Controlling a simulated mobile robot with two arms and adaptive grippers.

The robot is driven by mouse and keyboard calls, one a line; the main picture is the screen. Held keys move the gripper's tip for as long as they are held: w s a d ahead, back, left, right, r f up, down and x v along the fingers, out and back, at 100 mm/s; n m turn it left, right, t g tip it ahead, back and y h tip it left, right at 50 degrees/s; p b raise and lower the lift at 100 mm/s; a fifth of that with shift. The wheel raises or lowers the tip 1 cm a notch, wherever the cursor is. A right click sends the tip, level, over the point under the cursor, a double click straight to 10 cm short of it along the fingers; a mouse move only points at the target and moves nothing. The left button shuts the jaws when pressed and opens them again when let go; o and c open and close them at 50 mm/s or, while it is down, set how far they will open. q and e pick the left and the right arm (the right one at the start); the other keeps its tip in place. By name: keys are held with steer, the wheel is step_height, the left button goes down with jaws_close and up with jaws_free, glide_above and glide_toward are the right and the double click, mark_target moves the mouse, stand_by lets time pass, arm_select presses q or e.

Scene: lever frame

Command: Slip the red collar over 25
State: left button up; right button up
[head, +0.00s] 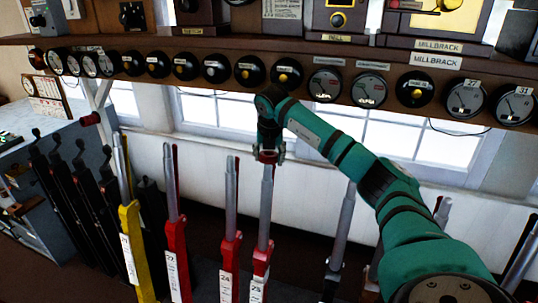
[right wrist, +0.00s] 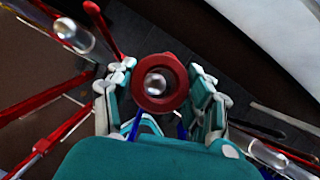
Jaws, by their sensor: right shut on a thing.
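Lever 25 stands in the row of levers in the head view, with a red lower part (head: 261,262) and a silver handle (head: 266,205). My right gripper (head: 269,155) is shut on the red collar (head: 267,157) at the top of that handle. In the right wrist view the collar (right wrist: 143,89) sits between the fingers of the right gripper (right wrist: 160,95). The silver round tip of the handle (right wrist: 155,84) shows inside the collar's hole. How far the handle reaches into it cannot be told. My left gripper is not in view.
Red lever 24 (head: 230,255) stands close on the left, with another red lever (head: 176,250) and a yellow one (head: 133,245) further left. A grey-handled lever (head: 342,230) stands to the right. A wooden shelf (head: 220,40) with dials runs above my right arm.

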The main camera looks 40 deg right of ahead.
mark_target(268, 165)
steer(key=shift+s+a+f+b, duration=0.1)
steer(key=shift+a+f+b, duration=0.05)
steer(key=shift+f+b, duration=0.8)
steer(key=shift+s+a+f+b, duration=0.15)
steer(key=shift+f+b, duration=0.4)
steer(key=shift+f, duration=0.65)
steer(key=shift+f, duration=0.15)
steer(key=o, duration=1.2)
steer(key=shift+c, duration=0.2)
steer(key=shift+o, duration=0.3)
steer(key=shift+o, duration=0.6)
steer(key=shift+a, duration=0.1)
